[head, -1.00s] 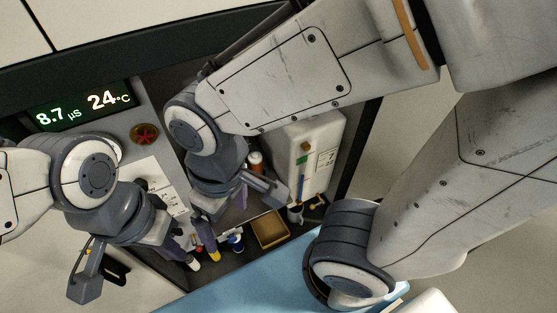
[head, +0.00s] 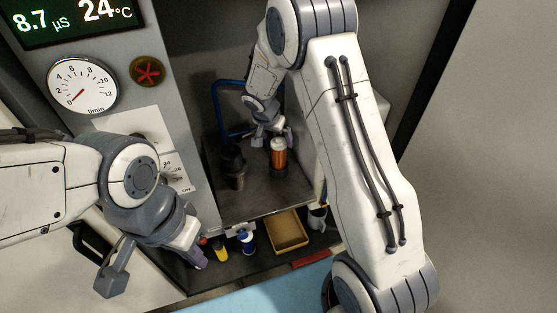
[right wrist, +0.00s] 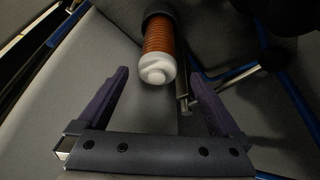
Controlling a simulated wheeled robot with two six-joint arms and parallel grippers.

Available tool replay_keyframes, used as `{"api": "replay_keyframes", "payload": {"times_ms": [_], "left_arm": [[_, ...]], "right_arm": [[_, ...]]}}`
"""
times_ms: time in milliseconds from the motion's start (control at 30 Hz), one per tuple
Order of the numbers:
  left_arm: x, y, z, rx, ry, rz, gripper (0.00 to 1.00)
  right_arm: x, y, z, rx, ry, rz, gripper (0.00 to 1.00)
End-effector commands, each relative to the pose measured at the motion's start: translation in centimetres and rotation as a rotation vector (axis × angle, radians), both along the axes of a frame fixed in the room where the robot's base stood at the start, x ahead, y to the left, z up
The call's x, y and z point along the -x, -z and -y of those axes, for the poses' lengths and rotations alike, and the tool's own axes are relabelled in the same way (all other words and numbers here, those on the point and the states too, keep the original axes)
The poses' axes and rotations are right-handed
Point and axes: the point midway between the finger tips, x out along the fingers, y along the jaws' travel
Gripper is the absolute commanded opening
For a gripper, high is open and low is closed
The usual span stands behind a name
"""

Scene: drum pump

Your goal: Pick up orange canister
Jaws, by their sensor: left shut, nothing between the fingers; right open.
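The orange canister (head: 278,154) stands upright on the grey shelf inside the cabinet, with a pale cap and a dark base. In the right wrist view the ribbed orange canister (right wrist: 160,46) points its white capped end at the camera, between and beyond the two purple fingers. My right gripper (head: 268,136) is at the canister's upper part, partly hidden by its own wrist; in the wrist view it is open and empty (right wrist: 160,95). My left gripper (head: 196,258) is shut and empty at the lower left, in front of the cabinet, well away from the canister.
A dark cylindrical object (head: 234,165) stands left of the canister. A blue pipe (head: 217,105) runs behind it. Below are a cardboard tray (head: 288,232), a yellow-bodied bottle (head: 220,250) and a blue-and-white bottle (head: 247,240). A gauge (head: 82,87) is on the left panel.

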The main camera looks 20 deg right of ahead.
Motion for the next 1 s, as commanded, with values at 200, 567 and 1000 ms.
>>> {"api": "replay_keyframes", "payload": {"times_ms": [200,567,1000], "left_arm": [[0.0,0.2,0.0,0.000,0.000,0.000,0.00],[0.0,0.4,0.0,0.000,0.000,0.000,0.00],[0.0,0.4,0.0,0.000,0.000,0.000,0.00]], "right_arm": [[-0.5,1.9,0.6,0.000,-0.001,-0.002,1.00],[-1.4,6.3,2.0,0.000,-0.001,-0.003,1.00],[-1.6,6.7,2.1,-0.001,-0.002,-0.002,0.46]]}}
